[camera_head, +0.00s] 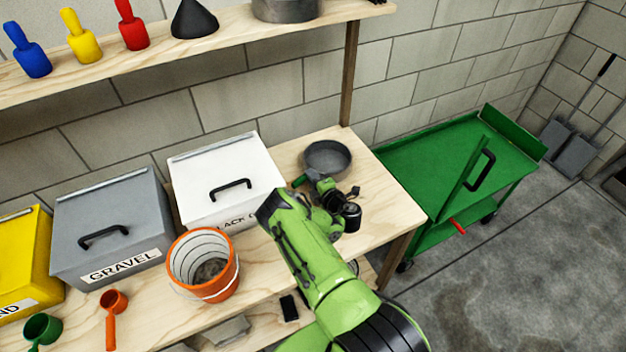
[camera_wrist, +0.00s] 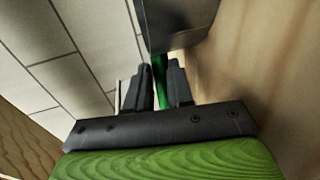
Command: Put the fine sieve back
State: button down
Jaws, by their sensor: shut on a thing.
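The sieve (camera_head: 327,158) is a round grey pan with a green handle, at the back right of the wooden bench. I cannot tell whether it rests on the bench or hangs just above it. My gripper (camera_head: 303,181) is shut on the green handle, at the near left of the pan. In the wrist view the fingers (camera_wrist: 163,85) close on the green handle (camera_wrist: 159,66), and the grey pan (camera_wrist: 178,22) shows beyond them. The mesh cannot be made out. Another grey round pan or sieve (camera_head: 285,9) stands on the upper shelf.
The shelf (camera_head: 240,45) also holds a black cone and blue, yellow and red scoops. A white bin (camera_head: 220,170), grey gravel bin (camera_head: 105,225) and orange bucket (camera_head: 222,287) stand left of my arm. A green cart (camera_head: 420,170) is right of the bench. A shelf post (camera_head: 349,75) stands behind.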

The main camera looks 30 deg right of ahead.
jog(key=c, duration=1)
grip_release()
jog(key=shift+r, duration=0.1)
